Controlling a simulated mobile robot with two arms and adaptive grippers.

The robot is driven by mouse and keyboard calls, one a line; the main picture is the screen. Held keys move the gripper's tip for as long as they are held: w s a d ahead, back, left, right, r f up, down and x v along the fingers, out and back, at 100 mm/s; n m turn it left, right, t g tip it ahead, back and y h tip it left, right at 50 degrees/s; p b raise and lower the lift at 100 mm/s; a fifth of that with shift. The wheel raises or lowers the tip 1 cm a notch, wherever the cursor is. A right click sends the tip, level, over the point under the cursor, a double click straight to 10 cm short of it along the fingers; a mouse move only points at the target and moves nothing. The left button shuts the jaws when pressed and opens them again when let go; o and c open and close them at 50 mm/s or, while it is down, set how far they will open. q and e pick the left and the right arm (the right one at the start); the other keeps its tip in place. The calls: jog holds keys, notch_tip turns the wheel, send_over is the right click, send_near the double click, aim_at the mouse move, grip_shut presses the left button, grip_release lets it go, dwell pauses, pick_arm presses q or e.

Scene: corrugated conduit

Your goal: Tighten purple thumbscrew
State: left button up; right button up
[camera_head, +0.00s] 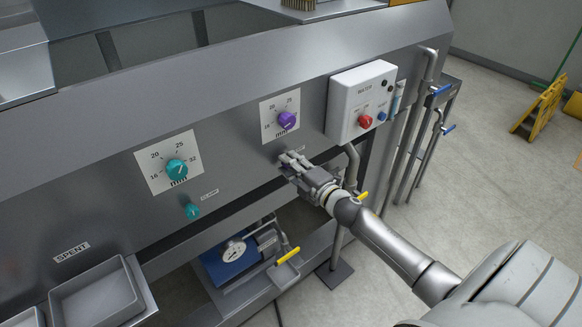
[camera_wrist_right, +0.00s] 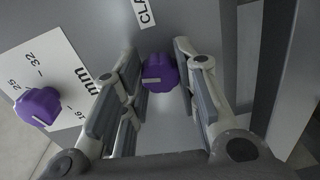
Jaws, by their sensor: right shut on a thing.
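The purple thumbscrew (camera_wrist_right: 159,73) sits on the grey panel, between the fingertips of my right gripper (camera_wrist_right: 158,80) in the right wrist view. It is a lobed knob with a pale line on its face. In the head view my right gripper (camera_head: 290,165) is at the panel, below the purple dial (camera_head: 287,120), and hides the thumbscrew. The gripper is shut on the thumbscrew. The purple dial also shows at the left of the wrist view (camera_wrist_right: 38,106), outside the fingers, on its white scale plate. My left gripper is not in view.
A teal dial (camera_head: 177,169) and a teal thumbscrew (camera_head: 192,211) are on the panel to the left. A white control box (camera_head: 352,105) with a red knob is at upper right. Below are a gauge (camera_head: 233,251), yellow-handled levers and a grey tray (camera_head: 97,297) marked SPENT.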

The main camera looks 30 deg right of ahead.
jog(key=shift+f+n+b, duration=0.1)
jog(key=shift+n+b, duration=0.2)
jog(key=shift+n, duration=1.2)
jog(key=o, duration=1.1)
jog(key=shift+c, duration=0.2)
jog(key=shift+s, duration=0.1)
jog(key=s, duration=1.1)
jog(key=shift+s+d+r, duration=0.25)
jog(key=shift+s+d, duration=0.15)
jog(key=shift+d, duration=0.05)
